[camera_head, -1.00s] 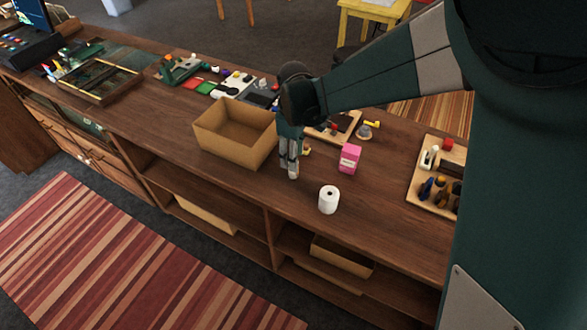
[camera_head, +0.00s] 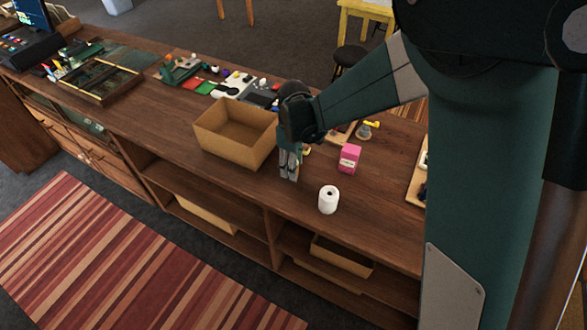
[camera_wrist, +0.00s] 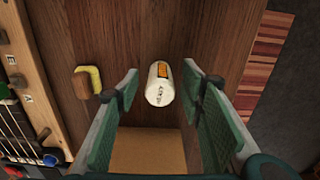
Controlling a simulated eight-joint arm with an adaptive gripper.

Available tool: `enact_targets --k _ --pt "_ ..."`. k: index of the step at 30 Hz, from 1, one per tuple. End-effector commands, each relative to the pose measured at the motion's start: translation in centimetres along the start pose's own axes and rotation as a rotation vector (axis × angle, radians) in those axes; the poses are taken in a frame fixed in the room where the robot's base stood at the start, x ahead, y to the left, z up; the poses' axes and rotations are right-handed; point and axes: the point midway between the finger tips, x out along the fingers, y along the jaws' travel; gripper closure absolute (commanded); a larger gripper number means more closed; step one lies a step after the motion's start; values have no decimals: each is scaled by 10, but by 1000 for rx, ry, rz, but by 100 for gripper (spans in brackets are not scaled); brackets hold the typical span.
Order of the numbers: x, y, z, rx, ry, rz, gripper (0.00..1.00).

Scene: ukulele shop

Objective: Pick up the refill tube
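The refill tube appears to be the white cylinder (camera_wrist: 159,88) with an orange label and dark print in the wrist view. It lies between my two fingers, with a gap on each side, on or just above the wooden counter. My gripper (camera_wrist: 160,90) is open around it. In the head view my gripper (camera_head: 289,175) points down at the counter, just right of the cardboard box. There the fingers largely hide the tube, and I cannot make it out clearly.
An open cardboard box (camera_head: 235,145) stands left of my gripper. A white roll (camera_head: 329,200) and a pink box (camera_head: 349,158) stand to the right. A yellow-and-brown item (camera_wrist: 88,82) lies beside my left finger. The counter's front (camera_head: 265,195) is clear.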

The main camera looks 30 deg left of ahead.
Motion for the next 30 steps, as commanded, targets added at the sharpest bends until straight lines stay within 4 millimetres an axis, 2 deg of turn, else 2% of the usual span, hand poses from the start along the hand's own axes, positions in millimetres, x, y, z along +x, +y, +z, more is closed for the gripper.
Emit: enact_targets --k 9,16,30 --pt "0 0 0 0 0 0 61" --pt "0 0 0 0 0 0 91" --pt "-5 0 0 0 0 0 91"
